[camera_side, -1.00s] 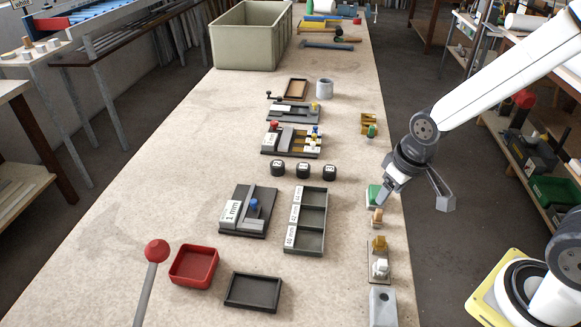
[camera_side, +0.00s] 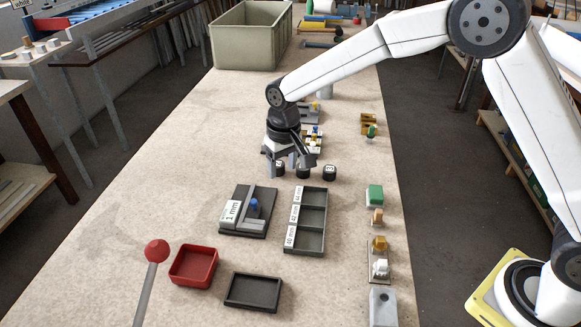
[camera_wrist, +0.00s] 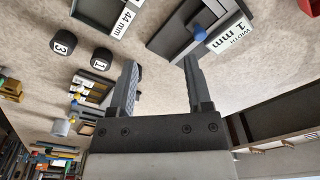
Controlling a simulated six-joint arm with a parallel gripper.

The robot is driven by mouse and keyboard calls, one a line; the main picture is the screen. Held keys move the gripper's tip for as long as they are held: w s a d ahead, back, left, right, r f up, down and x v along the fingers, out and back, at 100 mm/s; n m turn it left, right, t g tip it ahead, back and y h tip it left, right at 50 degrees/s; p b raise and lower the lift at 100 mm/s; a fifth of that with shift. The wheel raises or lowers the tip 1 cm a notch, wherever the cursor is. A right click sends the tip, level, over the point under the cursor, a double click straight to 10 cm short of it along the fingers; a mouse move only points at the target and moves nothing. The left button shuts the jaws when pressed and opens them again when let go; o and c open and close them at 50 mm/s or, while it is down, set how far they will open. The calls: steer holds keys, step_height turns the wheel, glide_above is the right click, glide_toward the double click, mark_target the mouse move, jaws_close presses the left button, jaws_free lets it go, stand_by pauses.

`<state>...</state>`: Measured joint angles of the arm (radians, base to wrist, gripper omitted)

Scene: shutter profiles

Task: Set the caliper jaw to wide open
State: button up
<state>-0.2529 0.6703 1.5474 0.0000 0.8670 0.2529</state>
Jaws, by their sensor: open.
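The caliper is a dark grey plate (camera_side: 238,222) with a white "1 mm" label (camera_side: 231,211) and a blue knob (camera_side: 254,204). In the wrist view its blue knob (camera_wrist: 199,32) and its "WIDTH 1 mm" label (camera_wrist: 229,36) show at the top. The reading is small, and the jaw looks nearly closed. My gripper (camera_side: 287,167) is open and empty.
Black numbered blocks (camera_side: 330,172) stand near my gripper. A three-compartment tray (camera_side: 325,222) is right of the caliper. A red tray (camera_side: 194,282) and black tray (camera_side: 253,304) lie in front. A red-ball lever (camera_side: 157,251) stands at the front left. The bench left of the caliper is clear.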

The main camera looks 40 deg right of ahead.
glide_above(253, 200)
step_height(253, 200, down, 2)
steer(key=shift+s+g, duration=0.1)
steer(key=shift+g, duration=0.2)
steer(key=shift+f, duration=0.1)
steer(key=shift+f, duration=3.85)
jaws_close()
steer(key=shift+r, duration=0.1)
